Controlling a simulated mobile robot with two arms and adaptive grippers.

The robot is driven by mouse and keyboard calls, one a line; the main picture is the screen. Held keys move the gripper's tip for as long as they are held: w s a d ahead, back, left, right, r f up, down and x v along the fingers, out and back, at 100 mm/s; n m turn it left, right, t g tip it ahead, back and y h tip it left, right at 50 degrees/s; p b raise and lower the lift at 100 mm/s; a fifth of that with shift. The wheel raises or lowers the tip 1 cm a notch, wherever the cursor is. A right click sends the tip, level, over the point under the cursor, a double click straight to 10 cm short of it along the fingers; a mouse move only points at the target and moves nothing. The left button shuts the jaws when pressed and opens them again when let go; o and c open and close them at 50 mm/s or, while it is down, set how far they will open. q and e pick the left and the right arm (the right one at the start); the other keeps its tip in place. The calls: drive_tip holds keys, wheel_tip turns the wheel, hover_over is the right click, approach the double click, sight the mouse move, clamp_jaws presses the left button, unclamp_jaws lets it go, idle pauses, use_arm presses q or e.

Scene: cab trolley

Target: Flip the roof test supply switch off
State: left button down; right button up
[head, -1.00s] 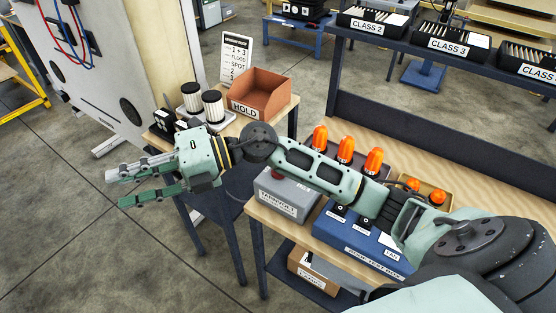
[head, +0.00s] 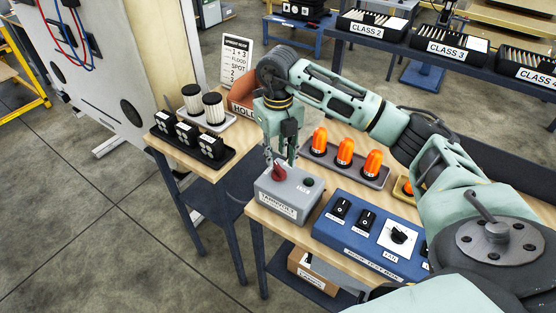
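A grey box (head: 289,200) with a printed front label stands at the left end of the near wooden bench. A red rotary knob (head: 280,172) and a small dark round lamp or button sit on its top. My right gripper (head: 281,158) points down just above and behind the red knob; its fingers look apart, with nothing seen between them. I cannot tell whether they touch the knob. The small labels are unreadable. My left gripper is out of view.
Several orange beacons (head: 344,151) stand in a tray behind the boxes. On the left bench are a black tray of switch blocks (head: 210,150), two white cylinders (head: 213,107), a brown HOLD bin (head: 239,96) and a sign (head: 237,59). My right arm covers the bench's right part.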

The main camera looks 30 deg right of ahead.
sight(278, 166)
drive_tip(key=shift+f+p, duration=0.3)
drive_tip(key=shift+f, duration=1.45)
clamp_jaws()
